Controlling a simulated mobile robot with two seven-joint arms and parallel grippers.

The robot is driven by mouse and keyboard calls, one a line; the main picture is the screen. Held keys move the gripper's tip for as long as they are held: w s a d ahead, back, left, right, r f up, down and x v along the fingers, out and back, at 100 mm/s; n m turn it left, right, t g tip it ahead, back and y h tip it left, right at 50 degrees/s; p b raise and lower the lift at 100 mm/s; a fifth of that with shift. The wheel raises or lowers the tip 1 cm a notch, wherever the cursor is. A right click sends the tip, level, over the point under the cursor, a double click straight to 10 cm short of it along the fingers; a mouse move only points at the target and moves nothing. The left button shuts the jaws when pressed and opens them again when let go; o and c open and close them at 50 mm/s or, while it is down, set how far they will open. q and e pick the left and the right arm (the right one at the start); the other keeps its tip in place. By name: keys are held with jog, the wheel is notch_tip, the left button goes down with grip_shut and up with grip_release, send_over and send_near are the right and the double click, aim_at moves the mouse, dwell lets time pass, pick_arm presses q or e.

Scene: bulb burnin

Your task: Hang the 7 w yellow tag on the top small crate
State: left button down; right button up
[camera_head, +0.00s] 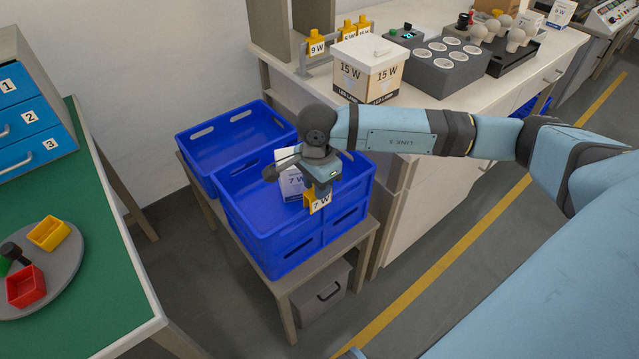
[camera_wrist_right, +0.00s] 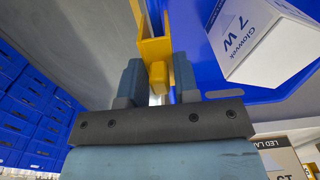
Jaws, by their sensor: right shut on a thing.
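The yellow 7 W tag (camera_head: 318,202) is at the front wall of the top small blue crate (camera_head: 275,245). My right gripper (camera_head: 322,186) is shut on the tag, above the crate's front rim. In the right wrist view the yellow tag (camera_wrist_right: 156,62) sits between the fingers of my right gripper (camera_wrist_right: 158,85), close against the blue crate wall (camera_wrist_right: 190,45). I cannot tell whether its hook is over the rim. A white 7 W box (camera_head: 291,184) stands inside this crate, and shows in the wrist view (camera_wrist_right: 262,40). My left gripper is not in view.
Another blue crate (camera_head: 222,133) stands behind on the same low table (camera_head: 362,238). A rack with yellow tags (camera_head: 317,45), a 15 W box (camera_head: 366,72) and a bulb tester (camera_head: 446,66) are on the white counter. A green table (camera_head: 105,255) stands left.

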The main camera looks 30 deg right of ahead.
jog(key=shift+f+b, duration=0.5)
jog(key=shift+f, duration=0.4)
pick_arm(q)
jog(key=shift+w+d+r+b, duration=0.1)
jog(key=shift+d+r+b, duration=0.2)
jog(key=shift+b, duration=0.4)
pick_arm(e)
jog(key=shift+f, duration=0.95)
jog(key=o, duration=1)
